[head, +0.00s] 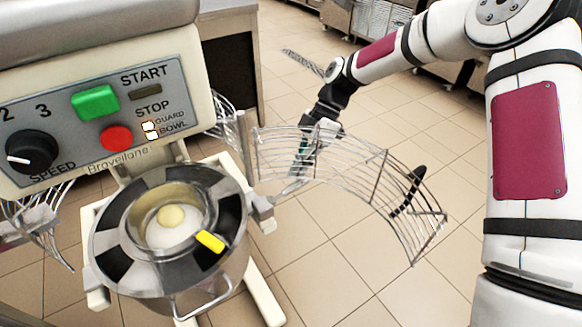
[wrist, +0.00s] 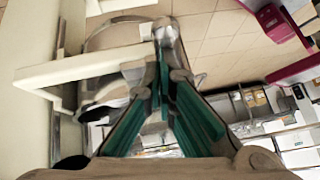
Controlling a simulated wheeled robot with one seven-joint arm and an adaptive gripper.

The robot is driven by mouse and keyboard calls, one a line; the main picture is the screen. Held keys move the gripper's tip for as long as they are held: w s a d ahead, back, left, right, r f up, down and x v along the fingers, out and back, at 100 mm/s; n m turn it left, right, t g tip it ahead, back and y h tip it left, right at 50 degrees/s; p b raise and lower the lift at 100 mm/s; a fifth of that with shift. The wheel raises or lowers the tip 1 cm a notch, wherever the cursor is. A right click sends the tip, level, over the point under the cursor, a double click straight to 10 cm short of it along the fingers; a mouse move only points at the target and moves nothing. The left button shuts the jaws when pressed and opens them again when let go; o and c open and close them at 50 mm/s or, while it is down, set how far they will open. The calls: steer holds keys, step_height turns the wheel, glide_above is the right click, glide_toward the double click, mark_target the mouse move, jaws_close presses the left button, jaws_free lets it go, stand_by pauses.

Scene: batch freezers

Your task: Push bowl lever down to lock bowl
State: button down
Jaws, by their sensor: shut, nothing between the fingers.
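The mixer's metal bowl (head: 215,268) stands under the mixer head, with a black and silver ring and a yellow piece at its top. What looks like the bowl lever (head: 291,190) is a grey rod sticking out to the right of the bowl arm. In the wrist view a grey rounded end, probably the lever's (wrist: 165,32), is just beyond my fingertips. My gripper (head: 300,168) is shut and empty, close to the lever and partly hidden behind the wire guard. Its teal fingers come together in the wrist view (wrist: 165,72). I cannot tell whether they touch the lever.
The wire guard (head: 375,180) is swung out to the right, between the head camera and my gripper. The control panel (head: 95,120) has start and stop buttons and lit marks by GUARD and BOWL. Tiled floor (head: 440,290) is open at the right.

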steer(key=shift+w+d+f+g+y+b, duration=0.15)
steer(key=shift+d+f+g+y+b, duration=0.1)
steer(key=shift+f+g+y+b, duration=0.45)
steer(key=shift+w+d+f+g+y+b, duration=0.2)
steer(key=shift+d+f+g+y+b, duration=0.15)
steer(key=shift+f+y+b, duration=0.6)
steer(key=shift+w+d+f+g+y+b, duration=0.2)
steer(key=shift+f+g+y+b, duration=0.35)
steer(key=shift+b, duration=0.6)
